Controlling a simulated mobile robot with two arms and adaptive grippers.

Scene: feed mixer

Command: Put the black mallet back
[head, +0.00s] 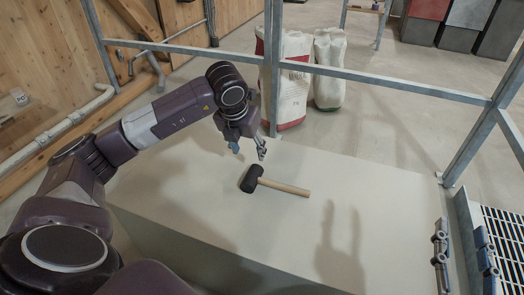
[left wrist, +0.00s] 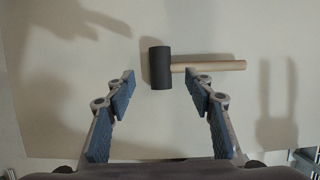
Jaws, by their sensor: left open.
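The black mallet (head: 251,179) lies on its side on the pale flat top, its light wooden handle pointing right. My left gripper (head: 249,154) is open and empty, above and just behind the mallet head in the head view. In the left wrist view the mallet head (left wrist: 160,68) shows just beyond the open fingertips, roughly centred between them; the handle runs to the right. Nothing touches the mallet that I can see. My right gripper (head: 460,230) is open and empty at the right edge of the top. The mallet's storage place cannot be made out.
The pale top (head: 190,215) is otherwise bare, with only gripper shadows on it. A metal rail frame (head: 400,89) with a post runs along its back. Filled sacks (head: 329,70) stand behind it on the floor. A metal grating (head: 507,235) lies at the right.

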